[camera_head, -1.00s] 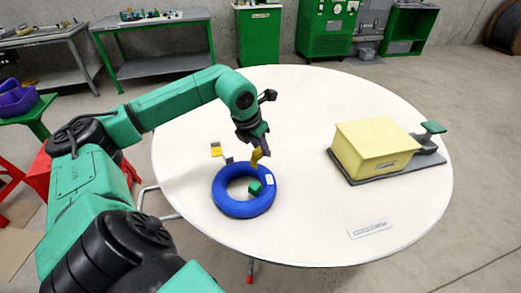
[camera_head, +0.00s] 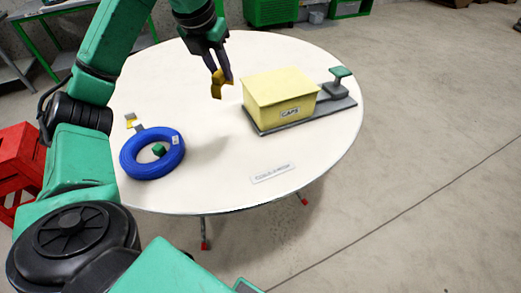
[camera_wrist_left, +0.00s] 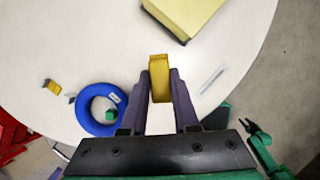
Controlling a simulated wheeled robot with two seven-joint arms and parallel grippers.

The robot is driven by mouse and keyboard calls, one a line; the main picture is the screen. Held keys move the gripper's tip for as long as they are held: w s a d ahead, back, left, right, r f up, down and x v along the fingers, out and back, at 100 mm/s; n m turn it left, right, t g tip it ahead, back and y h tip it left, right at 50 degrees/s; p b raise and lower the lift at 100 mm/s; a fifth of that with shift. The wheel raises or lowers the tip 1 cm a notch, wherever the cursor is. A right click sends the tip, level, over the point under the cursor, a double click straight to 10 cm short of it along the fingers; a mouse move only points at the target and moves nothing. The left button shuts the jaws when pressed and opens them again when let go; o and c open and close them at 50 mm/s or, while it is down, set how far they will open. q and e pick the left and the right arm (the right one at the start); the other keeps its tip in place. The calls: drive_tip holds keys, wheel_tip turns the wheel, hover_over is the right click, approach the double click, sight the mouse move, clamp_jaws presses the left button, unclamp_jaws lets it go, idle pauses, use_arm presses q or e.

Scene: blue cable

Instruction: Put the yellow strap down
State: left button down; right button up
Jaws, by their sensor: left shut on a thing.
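My left gripper (camera_head: 222,74) is shut on the yellow strap (camera_head: 217,88), a short bent yellow piece. It holds the strap above the white table, left of the yellow box. In the left wrist view the strap (camera_wrist_left: 159,68) sits between the two fingertips (camera_wrist_left: 160,75). The blue cable coil (camera_head: 126,161) lies on the table at the left, apart from the gripper. A small green block (camera_head: 159,149) shows in its ring. My right gripper (camera_wrist_left: 253,126) is small at the right of the left wrist view; its jaw state is unclear.
A yellow box (camera_head: 280,97) labelled CAPS stands on a grey base with a green-topped post (camera_head: 340,77). A small yellow-and-grey piece (camera_head: 131,120) lies behind the coil. A white label (camera_head: 272,173) lies near the front edge. The table (camera_head: 215,150) is bare between coil and box.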

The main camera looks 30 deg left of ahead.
use_arm(q)
drive_tip(key=shift+s+f, duration=0.15)
drive_tip(key=shift+f, duration=0.2)
use_arm(e)
drive_tip(key=s+a+f+b, duration=0.1)
drive_tip(key=a+f+b, duration=0.3)
drive_tip(key=f+b, duration=0.1)
use_arm(q)
drive_tip(key=f, duration=0.6)
drive_tip(key=a+f+b, duration=0.1)
drive_tip(key=f, duration=1.2)
drive_tip(key=shift+s+a+b, duration=0.15)
drive_tip(key=shift+s+b, duration=0.05)
drive_tip(key=shift+b, duration=0.15)
use_arm(e)
drive_tip(key=w, duration=0.4)
drive_tip(key=w+r, duration=0.1)
drive_tip(key=shift+w+d, duration=0.2)
drive_tip(key=shift+w, duration=0.2)
use_arm(q)
drive_tip(key=shift+f, duration=0.15)
use_arm(e)
drive_tip(key=shift+w, duration=0.1)
use_arm(q)
drive_tip(key=c, duration=0.7)
unclamp_jaws()
drive_tip(key=shift+o, duration=0.2)
use_arm(e)
drive_tip(key=shift+w+r, duration=0.1)
